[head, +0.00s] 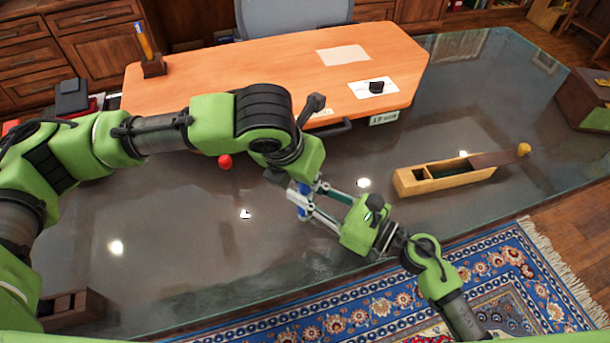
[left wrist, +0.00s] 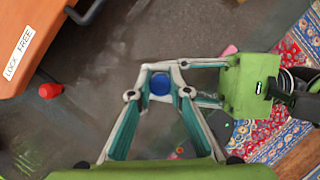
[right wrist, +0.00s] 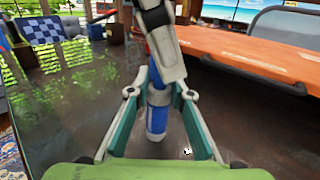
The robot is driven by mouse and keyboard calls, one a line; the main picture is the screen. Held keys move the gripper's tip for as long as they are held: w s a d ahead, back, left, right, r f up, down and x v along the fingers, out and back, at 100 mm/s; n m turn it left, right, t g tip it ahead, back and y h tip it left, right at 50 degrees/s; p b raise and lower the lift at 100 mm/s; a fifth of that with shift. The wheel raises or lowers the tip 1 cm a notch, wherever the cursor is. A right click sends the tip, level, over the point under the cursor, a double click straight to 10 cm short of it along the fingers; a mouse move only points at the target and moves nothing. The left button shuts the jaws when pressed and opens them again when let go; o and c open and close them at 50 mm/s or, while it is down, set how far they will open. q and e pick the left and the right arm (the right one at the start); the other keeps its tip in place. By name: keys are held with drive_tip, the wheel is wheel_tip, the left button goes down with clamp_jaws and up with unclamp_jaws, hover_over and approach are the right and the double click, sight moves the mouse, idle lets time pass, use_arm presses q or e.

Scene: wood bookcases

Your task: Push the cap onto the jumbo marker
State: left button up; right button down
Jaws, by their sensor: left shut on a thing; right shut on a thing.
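The jumbo marker (right wrist: 157,118) is blue with a white band and stands upright in the right wrist view. My right gripper (head: 314,206) is shut on its body from the side; a bit of blue (head: 303,213) shows there in the head view. My left gripper (head: 303,187) reaches down from above, shut on the blue cap (left wrist: 160,85), seen as a round blue top between its fingertips. In the right wrist view, the left fingers (right wrist: 160,40) are directly above the marker. They hide the upper part, so I cannot tell whether cap and marker fully meet.
Both grippers are above a dark glass-topped table (head: 170,240). An orange desktop section (head: 240,75) with papers is behind. A red knob (head: 225,161) is near my left arm. The table's front left is mostly clear.

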use_arm(q)
drive_tip(key=shift+s+a+f, duration=0.15)
drive_tip(key=shift+a+f, duration=0.05)
drive_tip(key=shift+f, duration=0.8)
drive_tip(key=shift+r, duration=0.15)
drive_tip(key=shift+d+r, duration=0.1)
drive_tip(key=shift+r, duration=0.05)
drive_tip(key=shift+r, duration=0.45)
idle(1.0)
drive_tip(key=shift+f, duration=0.75)
idle(0.4)
drive_tip(key=shift+r, duration=0.35)
drive_tip(key=shift+d+r, duration=0.15)
drive_tip(key=shift+r, duration=0.4)
idle(0.7)
